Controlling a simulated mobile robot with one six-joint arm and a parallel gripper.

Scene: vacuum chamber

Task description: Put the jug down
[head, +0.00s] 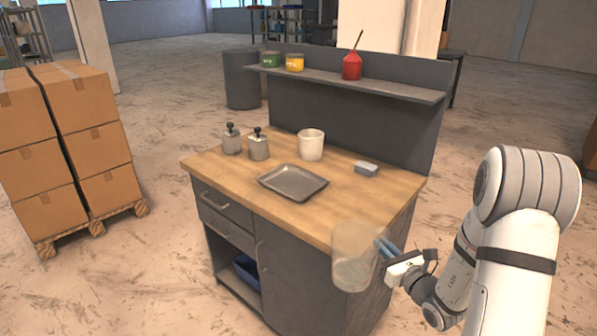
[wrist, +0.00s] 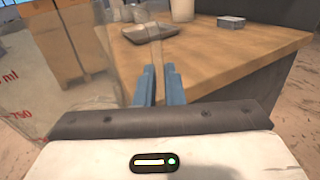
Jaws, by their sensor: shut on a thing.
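The jug (head: 355,258) is clear and looks like a measuring jug. It is held in the air in front of the workbench's right front corner in the head view. In the wrist view the jug (wrist: 40,85) fills the left side, with red markings on its wall. My gripper (head: 384,248) is shut on the jug at its right side; its blue fingers (wrist: 162,84) also show in the wrist view, close together with a clear strip between them. The workbench (head: 225,165) has a wooden top. Whether the jug touches the bench edge, I cannot tell.
On the bench are a grey tray (head: 293,183), a white pot (head: 311,144), two pump bottles (head: 258,147) and a small grey block (head: 366,168). The front right of the top is bare. A shelf (head: 350,78) with tins and a red oil can (head: 352,66) runs behind.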

